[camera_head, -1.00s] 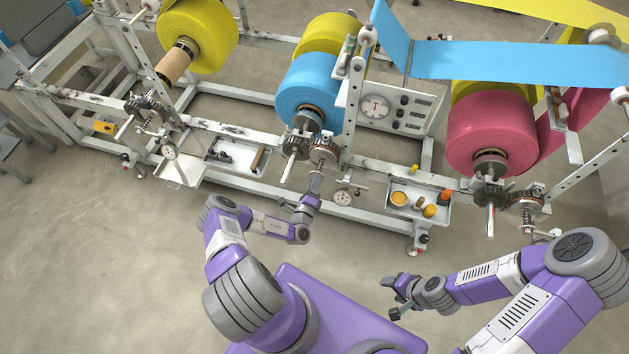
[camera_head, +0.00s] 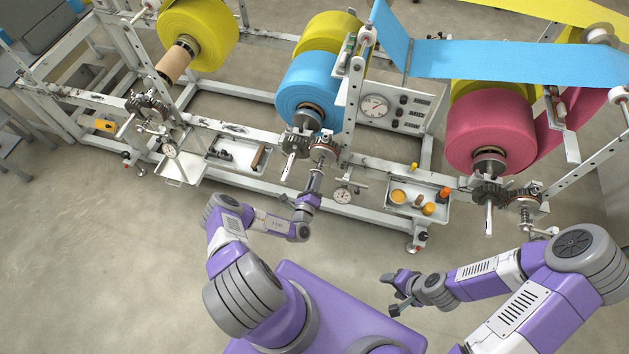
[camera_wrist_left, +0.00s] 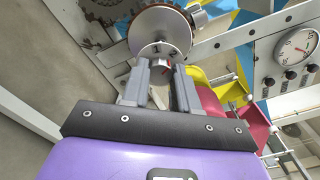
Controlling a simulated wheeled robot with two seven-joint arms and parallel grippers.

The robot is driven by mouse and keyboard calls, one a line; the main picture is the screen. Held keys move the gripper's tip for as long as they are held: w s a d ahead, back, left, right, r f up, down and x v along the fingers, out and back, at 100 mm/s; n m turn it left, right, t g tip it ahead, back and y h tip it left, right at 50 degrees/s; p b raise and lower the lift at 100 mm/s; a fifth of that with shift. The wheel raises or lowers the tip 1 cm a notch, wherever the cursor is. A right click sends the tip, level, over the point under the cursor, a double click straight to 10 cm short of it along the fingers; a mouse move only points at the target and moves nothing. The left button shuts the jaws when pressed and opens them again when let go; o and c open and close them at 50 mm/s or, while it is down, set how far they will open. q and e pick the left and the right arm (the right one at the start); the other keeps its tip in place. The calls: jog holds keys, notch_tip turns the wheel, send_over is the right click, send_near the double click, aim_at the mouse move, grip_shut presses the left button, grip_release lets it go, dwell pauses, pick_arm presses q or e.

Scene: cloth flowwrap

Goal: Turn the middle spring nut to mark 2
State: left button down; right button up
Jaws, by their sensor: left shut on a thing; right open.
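The middle spring nut (camera_wrist_left: 161,63) sits on the brake in front of the blue roll (camera_head: 308,92). My left gripper (camera_head: 319,166) reaches up to it from below. In the left wrist view my left gripper (camera_wrist_left: 160,75) has its two fingers on either side of the nut, shut on it. The fingers hide part of the nut. My right gripper (camera_head: 398,293) is open and empty over the floor at lower right.
A round gauge (camera_head: 374,107) is on the panel right of the blue roll; a smaller gauge (camera_head: 343,195) hangs below. A parts tray (camera_head: 432,215) stands to the right, another tray (camera_head: 226,163) to the left. The pink roll (camera_head: 490,132) has its own brake. The near floor is clear.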

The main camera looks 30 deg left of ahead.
pick_arm(q)
jog(key=c, duration=0.9)
grip_release()
jog(key=shift+o, duration=0.2)
jog(key=v, duration=0.7)
jog(key=shift+s+p, duration=0.25)
jog(key=shift+p, duration=0.05)
jog(key=shift+d, duration=0.15)
